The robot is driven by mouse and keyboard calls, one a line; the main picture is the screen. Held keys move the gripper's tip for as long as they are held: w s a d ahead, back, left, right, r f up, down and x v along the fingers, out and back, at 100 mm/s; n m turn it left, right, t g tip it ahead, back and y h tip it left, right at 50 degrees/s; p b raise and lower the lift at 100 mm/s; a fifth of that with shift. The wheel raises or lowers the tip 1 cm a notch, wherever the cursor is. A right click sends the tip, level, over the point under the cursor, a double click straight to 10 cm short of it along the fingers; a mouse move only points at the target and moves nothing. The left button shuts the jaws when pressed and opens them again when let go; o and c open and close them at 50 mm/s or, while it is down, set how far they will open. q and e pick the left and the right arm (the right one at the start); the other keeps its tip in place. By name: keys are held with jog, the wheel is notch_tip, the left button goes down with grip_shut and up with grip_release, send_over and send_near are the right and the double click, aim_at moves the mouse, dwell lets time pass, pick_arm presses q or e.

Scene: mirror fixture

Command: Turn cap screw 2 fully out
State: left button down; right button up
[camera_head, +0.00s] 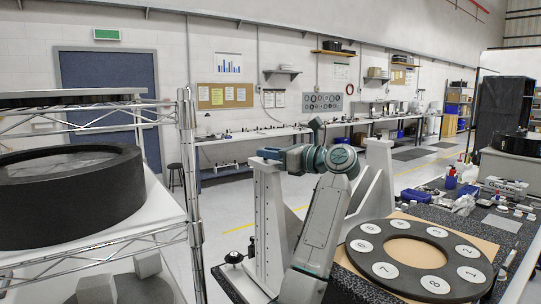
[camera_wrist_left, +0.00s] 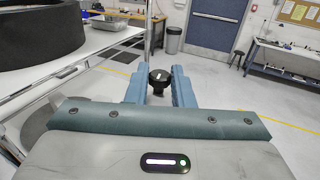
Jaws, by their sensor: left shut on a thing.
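My left gripper (camera_head: 270,154) is at the top of the near white upright of the fixture (camera_head: 268,215), with its arm rising from the bottom of the head view. In the left wrist view, its two blue fingers (camera_wrist_left: 158,88) are shut on a black knob-like screw head (camera_wrist_left: 159,77) with a white mark on top. I cannot read a number on it, so I cannot tell if it is cap screw 2. Its lower part is hidden by the gripper. My right gripper is not in view.
A black ring plate with numbered white discs (camera_head: 362,247) lies on the bench at the right. A large black ring-shaped part (camera_head: 110,205) rests on a wire rack (camera_head: 187,150) at the left. Another black knob (camera_head: 233,257) shows low beside the fixture. Open floor lies behind.

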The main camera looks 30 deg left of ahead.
pick_arm(q)
jog(key=c, duration=1.3)
grip_release()
jog(key=shift+o, duration=0.2)
jog(key=d+b, duration=0.4)
jog(key=d, duration=0.6)
jog(key=shift+d, duration=0.4)
jog(key=shift+f, duration=0.1)
